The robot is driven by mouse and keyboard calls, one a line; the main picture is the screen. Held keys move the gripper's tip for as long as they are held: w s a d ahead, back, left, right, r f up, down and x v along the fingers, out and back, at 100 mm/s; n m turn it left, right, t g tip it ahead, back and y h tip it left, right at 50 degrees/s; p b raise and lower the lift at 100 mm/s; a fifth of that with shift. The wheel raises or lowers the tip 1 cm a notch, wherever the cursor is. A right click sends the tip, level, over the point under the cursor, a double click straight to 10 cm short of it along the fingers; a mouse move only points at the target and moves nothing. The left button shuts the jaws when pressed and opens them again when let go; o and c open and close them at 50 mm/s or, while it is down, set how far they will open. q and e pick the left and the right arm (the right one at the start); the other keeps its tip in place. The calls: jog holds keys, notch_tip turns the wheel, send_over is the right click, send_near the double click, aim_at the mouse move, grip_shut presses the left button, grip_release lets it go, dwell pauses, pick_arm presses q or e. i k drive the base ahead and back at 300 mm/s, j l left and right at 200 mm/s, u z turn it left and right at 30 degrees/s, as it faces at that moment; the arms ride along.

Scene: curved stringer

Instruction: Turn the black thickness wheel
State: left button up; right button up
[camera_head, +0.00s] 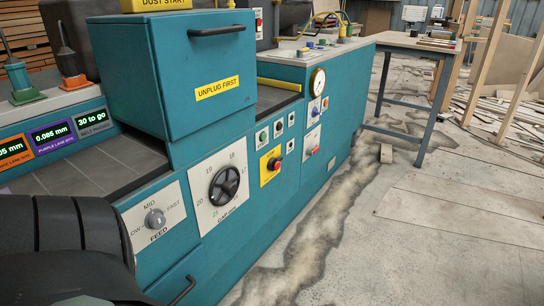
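The black thickness wheel (225,186) is a spoked handwheel on the front of the teal machine. It sits upright on a white dial plate (201,201) printed with numbers from about 17 to 21 and a label at the bottom that seems to read GAP. Nothing touches the wheel or covers it. A dark rounded part of my arm fills the lower left, left of the wheel and apart from it. Neither gripper shows in the head view.
A grey feed knob (155,218) is left of the wheel. A bar handle (183,290) sticks out below. Open concrete floor (400,250) lies right; a workbench (415,42) stands behind.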

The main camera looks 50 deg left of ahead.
aim_at(226, 185)
jog(key=i+u, duration=0.35)
jog(key=i+l+u, duration=0.25)
jog(key=i+u, duration=0.15)
jog(key=i+l+u, duration=0.55)
jog(key=u, duration=0.25)
jog(key=i+l+u, duration=0.15)
jog(key=u, duration=0.25)
jog(key=i+l+u, duration=0.1)
jog(key=l+u, duration=0.35)
